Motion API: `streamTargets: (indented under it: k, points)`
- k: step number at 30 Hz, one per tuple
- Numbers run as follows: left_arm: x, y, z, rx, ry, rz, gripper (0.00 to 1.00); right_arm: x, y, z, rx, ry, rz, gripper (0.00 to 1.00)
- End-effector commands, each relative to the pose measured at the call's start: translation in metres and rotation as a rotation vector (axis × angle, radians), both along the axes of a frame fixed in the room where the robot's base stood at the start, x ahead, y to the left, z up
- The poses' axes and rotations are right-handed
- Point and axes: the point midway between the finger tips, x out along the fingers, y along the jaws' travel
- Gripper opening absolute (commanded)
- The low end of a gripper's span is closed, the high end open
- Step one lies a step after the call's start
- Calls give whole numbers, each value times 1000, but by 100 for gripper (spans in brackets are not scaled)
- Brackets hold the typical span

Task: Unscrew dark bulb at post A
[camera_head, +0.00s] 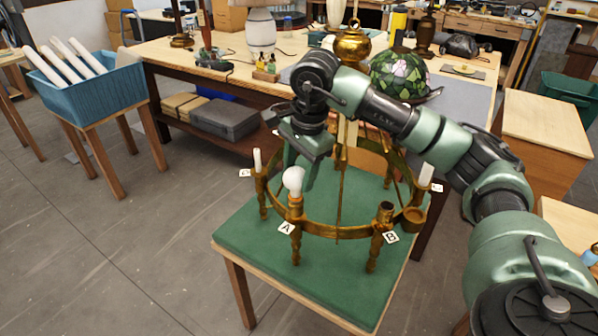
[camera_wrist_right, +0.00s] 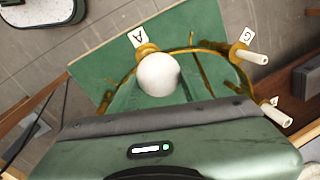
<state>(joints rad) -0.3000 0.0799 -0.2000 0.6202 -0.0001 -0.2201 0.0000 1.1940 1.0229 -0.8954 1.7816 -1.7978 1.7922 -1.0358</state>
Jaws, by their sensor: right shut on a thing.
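The bulb (camera_head: 293,180) at post A is round, white and unlit. It sits upright on the brass post beside the A label (camera_head: 286,229), on the near left of the brass ring fixture (camera_head: 335,233). My right gripper (camera_head: 301,172) comes down over it from behind. In the right wrist view the bulb (camera_wrist_right: 158,74) lies between the two green fingers of my right gripper (camera_wrist_right: 158,88), which is shut on it. The bulb's base is mostly hidden in that view. My left gripper is not in view.
The fixture stands on a green-topped table (camera_head: 240,232). Post B (camera_head: 384,212) has a dark, bulbless top. White candle-like sleeves stand on other posts (camera_head: 257,160) (camera_head: 426,174). A workbench behind holds a stained-glass shade (camera_head: 398,74). A blue bin (camera_head: 90,92) stands at left.

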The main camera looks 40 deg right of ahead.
Motion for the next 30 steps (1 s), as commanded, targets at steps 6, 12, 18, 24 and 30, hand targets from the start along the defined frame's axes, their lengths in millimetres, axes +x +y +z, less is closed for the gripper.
streamTargets:
  k: [6, 12, 18, 24, 30]
  points:
    - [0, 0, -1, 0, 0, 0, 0, 3, -1, 1, 1, -3, 285, 6]
    - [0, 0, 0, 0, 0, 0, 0, 4, 0, 2, 0, -4, 471, 6]
    - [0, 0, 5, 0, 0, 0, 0, 4, 0, 8, 1, -3, 469, 6]
    - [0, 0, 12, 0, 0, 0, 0, 4, 0, 18, 1, -2, 468, 6]
    - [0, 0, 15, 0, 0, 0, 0, 4, 0, 22, 1, -1, 468, 6]
